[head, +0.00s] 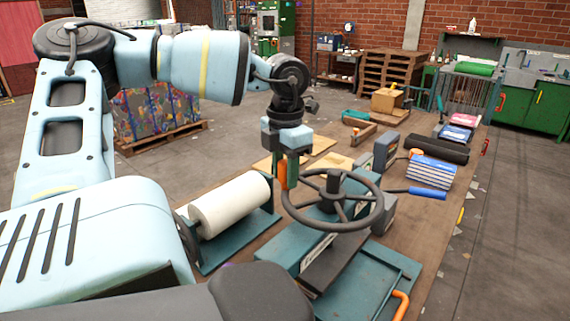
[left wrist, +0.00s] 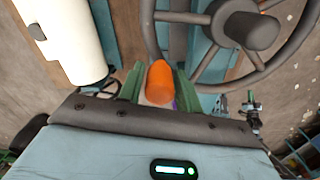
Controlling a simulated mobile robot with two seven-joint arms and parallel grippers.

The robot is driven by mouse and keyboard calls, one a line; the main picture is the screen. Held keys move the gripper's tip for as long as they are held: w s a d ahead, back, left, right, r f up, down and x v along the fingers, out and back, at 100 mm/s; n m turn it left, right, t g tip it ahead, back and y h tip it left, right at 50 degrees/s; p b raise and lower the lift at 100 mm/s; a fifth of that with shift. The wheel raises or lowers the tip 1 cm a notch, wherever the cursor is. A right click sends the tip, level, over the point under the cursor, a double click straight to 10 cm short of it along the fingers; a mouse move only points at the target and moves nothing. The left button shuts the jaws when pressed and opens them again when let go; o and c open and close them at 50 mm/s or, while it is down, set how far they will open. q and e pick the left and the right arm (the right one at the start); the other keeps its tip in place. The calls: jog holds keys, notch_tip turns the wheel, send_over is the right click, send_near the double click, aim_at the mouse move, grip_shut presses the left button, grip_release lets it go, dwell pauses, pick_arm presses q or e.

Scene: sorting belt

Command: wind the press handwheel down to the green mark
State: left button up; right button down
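The press (head: 345,245) stands on the bench, with its dark spoked handwheel (head: 375,212) lying flat on top. The wheel also shows in the left wrist view (left wrist: 207,62). An orange grip knob (head: 282,175) stands up from the wheel's rim at its left side. My left gripper (head: 290,172) points down at this knob. In the left wrist view the orange knob (left wrist: 160,80) is between the two green fingers, with narrow gaps beside it. The fingers look open around it. I cannot make out the green mark. My right gripper is not in view.
A white roll (head: 230,205) on a green stand is left of the press. A blue-handled tool (head: 428,192), a stack of blue books (head: 432,172) and a black roll (head: 438,148) lie to the right. A green tray (head: 385,275) is at the front.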

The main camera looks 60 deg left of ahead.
pick_arm(q)
grip_shut()
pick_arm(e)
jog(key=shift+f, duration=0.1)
